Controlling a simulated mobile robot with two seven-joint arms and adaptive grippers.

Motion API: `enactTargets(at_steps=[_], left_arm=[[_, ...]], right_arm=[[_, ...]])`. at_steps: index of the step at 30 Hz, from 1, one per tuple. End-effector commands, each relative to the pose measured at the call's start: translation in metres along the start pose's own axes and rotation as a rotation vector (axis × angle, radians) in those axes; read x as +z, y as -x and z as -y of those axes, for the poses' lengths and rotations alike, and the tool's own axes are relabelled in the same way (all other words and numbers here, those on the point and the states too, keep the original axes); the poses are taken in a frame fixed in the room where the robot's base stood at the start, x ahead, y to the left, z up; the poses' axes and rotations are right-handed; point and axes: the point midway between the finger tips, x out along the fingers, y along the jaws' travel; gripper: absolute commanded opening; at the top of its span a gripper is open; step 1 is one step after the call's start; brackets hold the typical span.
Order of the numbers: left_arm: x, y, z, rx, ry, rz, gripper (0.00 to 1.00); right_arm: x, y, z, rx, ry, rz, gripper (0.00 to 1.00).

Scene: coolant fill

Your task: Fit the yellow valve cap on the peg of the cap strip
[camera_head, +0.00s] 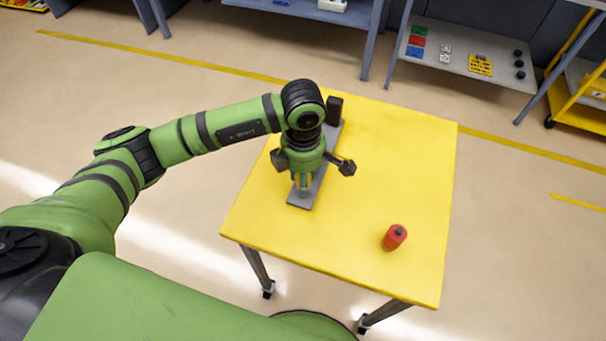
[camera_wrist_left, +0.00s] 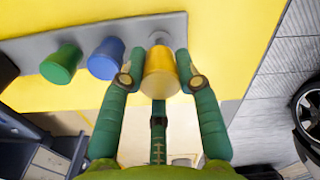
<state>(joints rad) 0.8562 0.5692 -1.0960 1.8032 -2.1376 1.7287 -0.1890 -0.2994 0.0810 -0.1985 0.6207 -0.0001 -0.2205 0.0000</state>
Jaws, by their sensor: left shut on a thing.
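The yellow valve cap (camera_wrist_left: 160,75) is between the green fingers of my left gripper (camera_wrist_left: 160,78) in the left wrist view. The gripper is shut on it. The grey cap strip (camera_wrist_left: 30,45) runs across the top of that view, with a green cap (camera_wrist_left: 62,64) and a blue cap (camera_wrist_left: 105,58) on it. A pale round peg top (camera_wrist_left: 158,37) shows at the strip's end, just beyond the yellow cap. I cannot tell whether cap and peg touch. In the head view my left gripper (camera_head: 303,187) is over the near end of the strip (camera_head: 302,201). My right gripper is not in view.
The yellow table (camera_head: 400,160) carries a red canister (camera_head: 394,237) near its front right and a dark block (camera_head: 334,110) beyond the strip. The table's right side is mostly clear. Shelves with small parts (camera_head: 465,60) stand behind.

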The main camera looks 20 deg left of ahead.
Motion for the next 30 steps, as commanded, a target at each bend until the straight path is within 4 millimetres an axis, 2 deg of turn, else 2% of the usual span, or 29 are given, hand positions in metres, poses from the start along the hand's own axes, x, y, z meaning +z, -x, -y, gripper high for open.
enactTargets(at_steps=[30], left_arm=[[0.0000, -0.0009, 0.0001, 0.000, 0.000, 0.000, 0.20]], right_arm=[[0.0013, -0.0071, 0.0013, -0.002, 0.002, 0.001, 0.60]])
